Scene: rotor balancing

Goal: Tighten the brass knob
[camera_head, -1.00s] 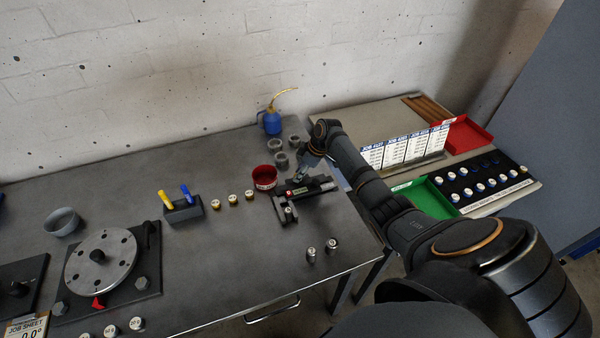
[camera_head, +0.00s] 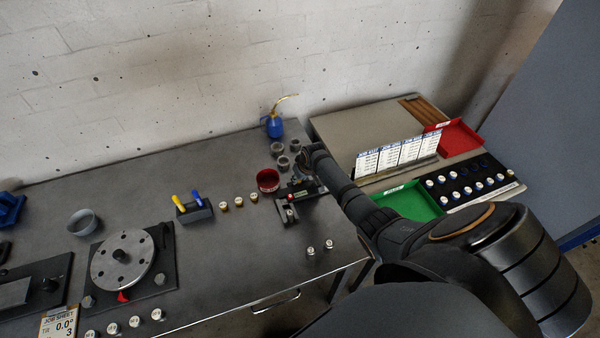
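A small black fixture (camera_head: 288,213) stands on the dark bench right of centre, with a small red spot and a yellow-green spot on it. I cannot make out a brass knob on it; my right arm covers its far right part. My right gripper (camera_head: 304,181) is over the back of this fixture, touching or just above it. Its fingers are too small and dark to tell open from shut. Several small pale cylinders with brass-coloured parts (camera_head: 238,202) stand in a row left of the fixture. My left gripper is not in view.
A red bowl (camera_head: 268,180), grey cups (camera_head: 282,163) and a blue oil can (camera_head: 275,127) stand close behind the fixture. Two small metal cylinders (camera_head: 320,248) stand in front. A disc rotor (camera_head: 121,258) is at left. Green (camera_head: 408,202) and red (camera_head: 462,138) trays lie at right.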

